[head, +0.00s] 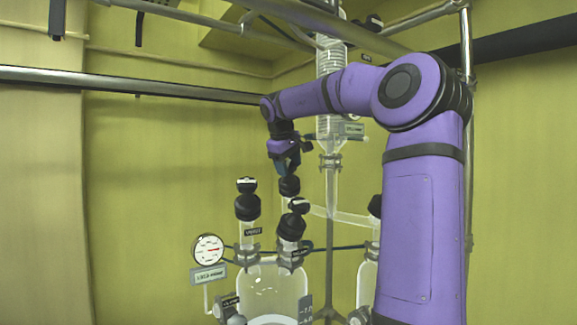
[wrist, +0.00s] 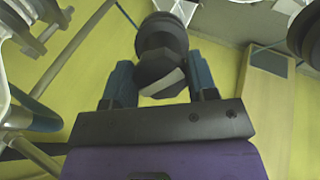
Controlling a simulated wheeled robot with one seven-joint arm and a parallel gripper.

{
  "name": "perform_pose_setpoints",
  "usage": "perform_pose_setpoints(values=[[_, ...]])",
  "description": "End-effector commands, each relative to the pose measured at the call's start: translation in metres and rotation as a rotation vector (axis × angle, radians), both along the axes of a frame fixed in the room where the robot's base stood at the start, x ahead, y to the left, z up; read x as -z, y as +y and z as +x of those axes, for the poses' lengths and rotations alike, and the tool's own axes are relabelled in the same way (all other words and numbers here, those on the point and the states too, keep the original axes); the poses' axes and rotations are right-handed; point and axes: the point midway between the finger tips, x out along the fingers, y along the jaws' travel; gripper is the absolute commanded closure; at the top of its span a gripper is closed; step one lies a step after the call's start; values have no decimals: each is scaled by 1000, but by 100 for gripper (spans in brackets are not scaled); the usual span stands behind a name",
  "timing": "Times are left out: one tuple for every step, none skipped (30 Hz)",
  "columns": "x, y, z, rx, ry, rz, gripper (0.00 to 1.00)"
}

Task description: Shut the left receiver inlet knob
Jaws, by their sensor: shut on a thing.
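My gripper (head: 286,167) points down above the glass reactor. In the wrist view my gripper (wrist: 161,78) has its two teal fingers on either side of a black knob (wrist: 160,48) and is shut on it. The same black knob (head: 289,187) shows just under my fingers in the head view, behind the front necks of the vessel. I cannot read a label that says whether this is the left receiver inlet knob. The knob's lower stem is partly hidden by the nearer black knob.
A black-capped neck (head: 247,206) and a tilted black cap (head: 291,226) stand close in front on the glass vessel (head: 270,288). A round gauge (head: 208,249) is at left. A glass column (head: 331,100) rises behind. A metal rail (head: 130,83) crosses the left side.

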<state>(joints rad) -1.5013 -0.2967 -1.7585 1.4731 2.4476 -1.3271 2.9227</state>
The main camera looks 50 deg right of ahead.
Motion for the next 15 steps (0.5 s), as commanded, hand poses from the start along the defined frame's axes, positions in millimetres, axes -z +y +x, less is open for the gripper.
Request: perform_pose_setpoints(values=[[-1, 1, 0, 24, -12, 4, 71], [-1, 1, 0, 37, -18, 9, 71], [-1, 1, 1, 54, -29, 16, 71], [-1, 1, 0, 67, -35, 20, 71], [-1, 1, 0, 79, -40, 25, 71], [-1, 1, 0, 93, -47, 30, 71], [-1, 1, 0, 103, -52, 34, 71], [0, 1, 0, 112, -57, 39, 71], [0, 2, 1, 122, -64, 43, 71], [-1, 1, 0, 130, -67, 44, 71], [-1, 1, 0, 137, -71, 47, 71], [0, 1, 0, 146, -75, 51, 71], [0, 1, 1, 150, -78, 53, 71], [0, 1, 1, 154, -80, 55, 71], [0, 1, 0, 159, -82, 57, 71]])
